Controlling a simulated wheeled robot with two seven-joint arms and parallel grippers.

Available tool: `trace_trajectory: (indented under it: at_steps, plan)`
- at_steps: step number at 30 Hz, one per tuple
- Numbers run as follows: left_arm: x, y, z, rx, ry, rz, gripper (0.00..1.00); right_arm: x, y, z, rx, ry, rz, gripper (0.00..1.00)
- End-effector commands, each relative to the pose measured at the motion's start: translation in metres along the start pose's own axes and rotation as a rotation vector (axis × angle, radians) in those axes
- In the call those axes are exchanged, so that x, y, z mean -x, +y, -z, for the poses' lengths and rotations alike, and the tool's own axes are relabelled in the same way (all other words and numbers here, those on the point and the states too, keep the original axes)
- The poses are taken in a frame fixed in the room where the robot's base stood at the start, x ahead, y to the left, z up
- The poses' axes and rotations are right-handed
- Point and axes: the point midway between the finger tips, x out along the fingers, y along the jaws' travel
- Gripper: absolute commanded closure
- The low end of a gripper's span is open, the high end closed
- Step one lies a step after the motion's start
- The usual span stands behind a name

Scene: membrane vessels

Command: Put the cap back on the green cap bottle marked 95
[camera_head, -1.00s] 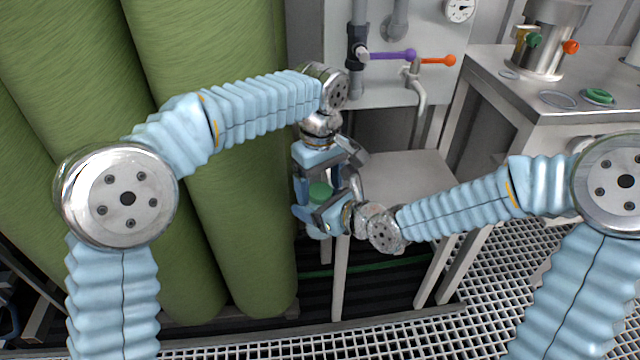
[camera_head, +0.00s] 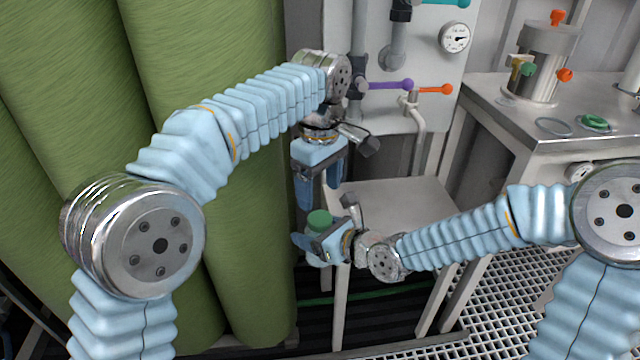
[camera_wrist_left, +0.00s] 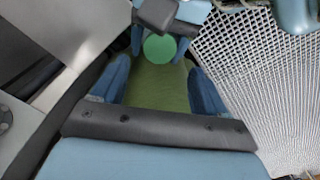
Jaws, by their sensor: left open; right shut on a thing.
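A small bottle with a green cap (camera_head: 319,218) on its top stands upright in my right gripper (camera_head: 314,250). The right gripper is shut on the bottle, whose pale body (camera_head: 316,232) is mostly hidden by the fingers. No number can be read on it. My left gripper (camera_head: 320,188) is open and empty, pointing down just above the cap, with a gap between. In the left wrist view, the green cap (camera_wrist_left: 160,47) shows beyond the open blue fingers of the left gripper (camera_wrist_left: 160,82). Whether the cap is fully seated cannot be told.
Tall green cylinders (camera_head: 215,180) stand at the left. A low grey table (camera_head: 395,205) is behind the right gripper. A steel bench (camera_head: 540,125) at the right holds a metal vessel (camera_head: 540,65) and a green ring (camera_head: 594,122). Purple (camera_head: 392,85) and orange (camera_head: 435,89) valve handles are behind.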

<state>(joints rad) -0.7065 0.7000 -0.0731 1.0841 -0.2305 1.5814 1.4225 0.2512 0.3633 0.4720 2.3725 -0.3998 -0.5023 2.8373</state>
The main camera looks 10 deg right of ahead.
Motion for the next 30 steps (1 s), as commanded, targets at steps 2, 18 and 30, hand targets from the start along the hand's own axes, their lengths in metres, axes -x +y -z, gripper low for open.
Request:
trace_trajectory:
  at_steps: [2, 18, 30]
  plan:
    - [0.007, 0.000, -0.001, 0.041, 0.002, -0.005, 0.26, 0.000, 0.000, -0.001, 0.000, -0.001, 0.000, 1.00]
    - [-0.001, 0.000, -0.001, 0.067, 0.001, -0.005, 0.26, 0.000, 0.000, -0.001, 0.000, -0.001, 0.000, 1.00]
    - [-0.058, 0.000, -0.001, 0.067, 0.000, -0.005, 0.26, 0.000, 0.000, -0.001, 0.000, -0.001, 0.000, 1.00]
